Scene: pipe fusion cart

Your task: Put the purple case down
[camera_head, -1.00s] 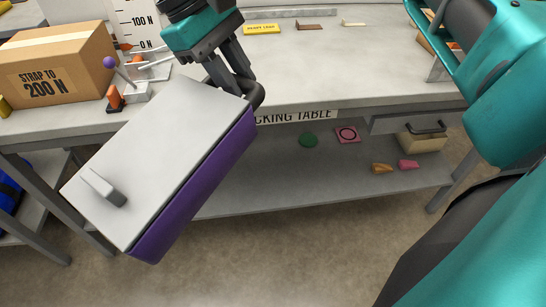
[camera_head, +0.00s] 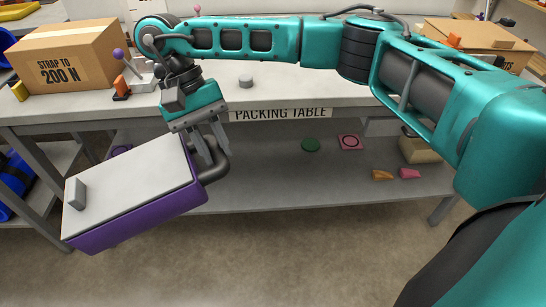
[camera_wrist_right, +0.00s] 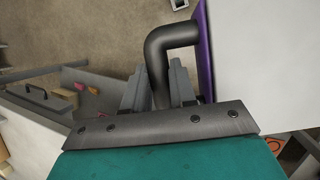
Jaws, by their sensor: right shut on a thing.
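The purple case (camera_head: 140,222) has purple sides, a light grey top and a small grey block on that top. It hangs tilted in front of the packing table (camera_head: 300,95), left of the middle in the head view. My right gripper (camera_head: 212,160) is shut on the dark bent handle at the case's right end. In the right wrist view, the handle runs between the fingers (camera_wrist_right: 160,90) and the case (camera_wrist_right: 208,50) shows at the right. The case's underside is hidden. My left gripper is not in view.
A cardboard box (camera_head: 65,58) marked "STRAP TO 200 N" stands on the table's left, near an orange clip (camera_head: 121,88). The lower shelf (camera_head: 290,185) holds a green disc (camera_head: 311,144), a pink square (camera_head: 349,142) and small orange and pink pieces. Open floor lies in front.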

